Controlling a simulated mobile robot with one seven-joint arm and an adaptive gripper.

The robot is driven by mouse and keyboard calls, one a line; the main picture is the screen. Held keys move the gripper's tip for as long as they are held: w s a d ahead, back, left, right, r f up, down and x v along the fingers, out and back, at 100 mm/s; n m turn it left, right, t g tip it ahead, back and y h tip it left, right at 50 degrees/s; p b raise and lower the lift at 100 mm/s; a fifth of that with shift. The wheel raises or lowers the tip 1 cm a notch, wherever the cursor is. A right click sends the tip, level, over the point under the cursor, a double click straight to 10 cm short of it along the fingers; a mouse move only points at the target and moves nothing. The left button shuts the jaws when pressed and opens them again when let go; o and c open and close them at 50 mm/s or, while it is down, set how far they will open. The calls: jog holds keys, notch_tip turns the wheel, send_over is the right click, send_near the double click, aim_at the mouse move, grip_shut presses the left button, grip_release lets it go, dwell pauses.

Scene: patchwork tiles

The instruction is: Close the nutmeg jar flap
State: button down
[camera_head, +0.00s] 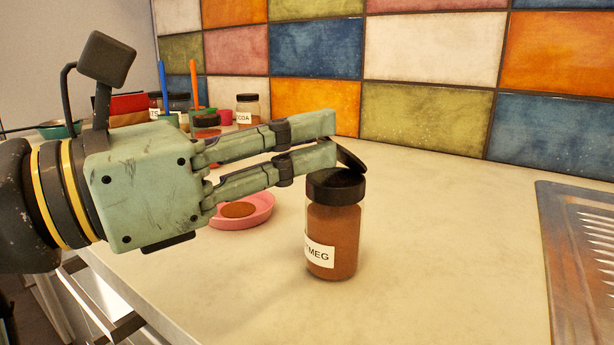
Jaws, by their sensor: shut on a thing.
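The nutmeg jar (333,240) stands upright on the counter, a clear jar of brown powder with a black cap and a white label partly reading "MEG". Its black flap (352,157) is raised, tilted up from the cap with its upper end leaning left. My gripper (333,141) reaches in from the left, above the cap. Its two green fingers are shut on the upper end of the flap, which is partly hidden between the fingertips. The cap opening below looks dark.
A pink dish (256,217) with brown powder sits left of the jar, under my fingers. A cocoa jar (247,109) and other jars stand at the back left by the tiled wall. A metal drainer (575,255) lies at right. The counter right of the jar is clear.

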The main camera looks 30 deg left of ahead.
jog(key=shift+s+a+f+t+h+b, duration=0.2)
jog(key=shift+f+t+b, duration=0.25)
jog(key=shift+b, duration=0.3)
jog(key=shift+s+d+f+t+h+b, duration=0.1)
jog(key=shift+f+t+h+b, duration=0.25)
jog(key=shift+t+b, duration=0.3)
jog(key=c, duration=1.6)
grip_release()
jog(key=shift+o, duration=0.2)
jog(key=v, duration=1.2)
